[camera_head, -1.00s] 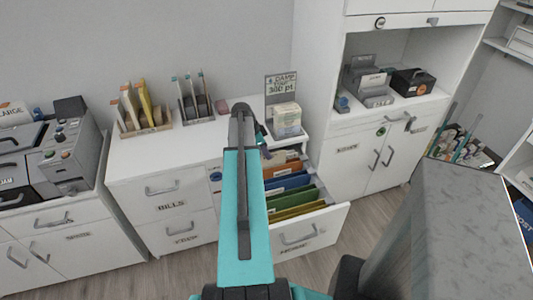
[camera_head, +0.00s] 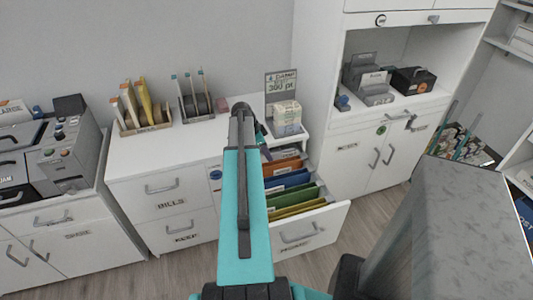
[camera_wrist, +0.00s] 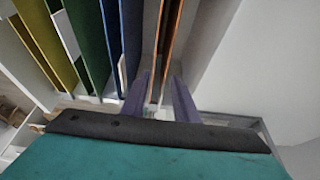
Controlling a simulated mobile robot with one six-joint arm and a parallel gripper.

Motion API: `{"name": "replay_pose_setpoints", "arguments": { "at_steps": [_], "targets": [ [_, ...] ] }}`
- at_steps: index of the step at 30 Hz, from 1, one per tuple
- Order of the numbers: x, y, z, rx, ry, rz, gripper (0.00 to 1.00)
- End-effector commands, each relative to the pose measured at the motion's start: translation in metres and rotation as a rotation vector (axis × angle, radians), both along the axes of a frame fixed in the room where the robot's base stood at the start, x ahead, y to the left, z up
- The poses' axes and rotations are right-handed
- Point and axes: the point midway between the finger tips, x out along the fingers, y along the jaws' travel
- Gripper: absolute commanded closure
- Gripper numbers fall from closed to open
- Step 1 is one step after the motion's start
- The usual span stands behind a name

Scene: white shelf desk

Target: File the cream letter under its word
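An open lower drawer (camera_head: 320,226) in the head view holds hanging folders: orange (camera_head: 283,166), blue (camera_head: 287,181), green (camera_head: 292,195) and yellow (camera_head: 298,209). Their tabs carry words too small to read. In the wrist view, my gripper (camera_wrist: 159,100) has two purple fingers pointing into the drawer. They stand apart, with thin brown and orange folder edges (camera_wrist: 171,50) between them; the blue folder (camera_wrist: 131,40) is just left. In the head view my gripper is mostly hidden behind my arm. I cannot pick out the cream letter in either view.
A rack with cream and yellow envelopes (camera_head: 144,97) stands on the counter (camera_head: 160,155), beside a stamp rack (camera_head: 194,104). A card stack with a sign (camera_head: 281,83) stands near the drawer. A tall cabinet (camera_head: 340,150) rises just right.

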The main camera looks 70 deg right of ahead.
Motion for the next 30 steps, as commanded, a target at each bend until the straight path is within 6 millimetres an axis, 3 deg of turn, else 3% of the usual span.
{"name": "replay_pose_setpoints", "arguments": {
  "at_steps": [11, 30],
  "targets": [
    [0.002, 0.002, 0.007, 0.000, 0.000, 0.000, 0.73],
    [0.023, 0.019, 0.072, -0.002, -0.001, 0.000, 0.73]
  ]
}}
